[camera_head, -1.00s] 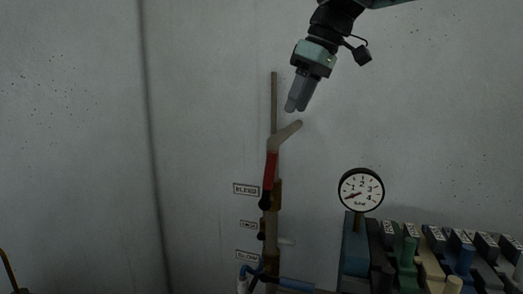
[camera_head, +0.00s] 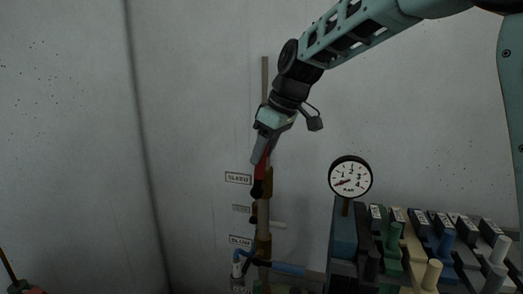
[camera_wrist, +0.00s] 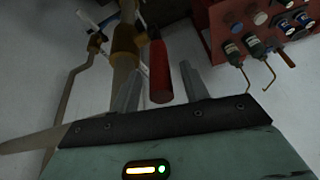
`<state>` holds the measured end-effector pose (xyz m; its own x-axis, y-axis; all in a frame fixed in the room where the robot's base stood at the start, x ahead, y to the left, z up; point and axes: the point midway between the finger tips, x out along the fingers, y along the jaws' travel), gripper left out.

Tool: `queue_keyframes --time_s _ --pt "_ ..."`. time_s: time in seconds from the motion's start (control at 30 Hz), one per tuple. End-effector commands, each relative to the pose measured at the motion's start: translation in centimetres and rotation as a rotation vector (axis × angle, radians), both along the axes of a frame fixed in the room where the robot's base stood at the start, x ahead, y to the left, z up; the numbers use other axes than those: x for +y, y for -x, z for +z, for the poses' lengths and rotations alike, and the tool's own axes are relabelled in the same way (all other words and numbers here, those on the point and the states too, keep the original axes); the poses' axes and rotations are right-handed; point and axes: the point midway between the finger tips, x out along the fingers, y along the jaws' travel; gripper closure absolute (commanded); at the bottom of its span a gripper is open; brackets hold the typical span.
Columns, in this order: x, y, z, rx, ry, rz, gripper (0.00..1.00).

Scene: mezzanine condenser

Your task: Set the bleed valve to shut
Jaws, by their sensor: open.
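The valve's red handle (camera_head: 264,160) stands roughly upright beside the vertical pipe (camera_head: 264,215), next to the BLEED label (camera_head: 238,178). My gripper (camera_head: 259,152) is at the handle's upper part and hides much of it. In the wrist view the red handle (camera_wrist: 159,72) lies between the two spread fingers of my gripper (camera_wrist: 160,80), with a visible gap on each side. The handle's black lower end meets a brass fitting (camera_wrist: 125,40). The gripper is open; whether a finger touches the handle elsewhere is hidden.
A round pressure gauge (camera_head: 350,178) stands right of the pipe, above a row of coloured levers (camera_head: 410,245). In the wrist view a red rack (camera_wrist: 250,35) holds bottles.

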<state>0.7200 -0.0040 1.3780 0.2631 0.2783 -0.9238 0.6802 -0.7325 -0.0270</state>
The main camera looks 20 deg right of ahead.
Motion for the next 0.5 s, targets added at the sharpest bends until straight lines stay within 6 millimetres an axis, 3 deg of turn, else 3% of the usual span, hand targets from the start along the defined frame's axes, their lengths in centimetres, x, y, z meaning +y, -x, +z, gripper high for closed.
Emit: queue_keyframes --time_s 0.2,0.47,0.5 --pt "0.5 -0.4 -1.4 0.0 0.0 -0.001 0.55" --pt "0.5 -0.4 -1.6 0.0 0.0 -0.001 0.55" --pt "0.5 -0.4 -1.6 0.0 -0.001 -0.001 0.6"
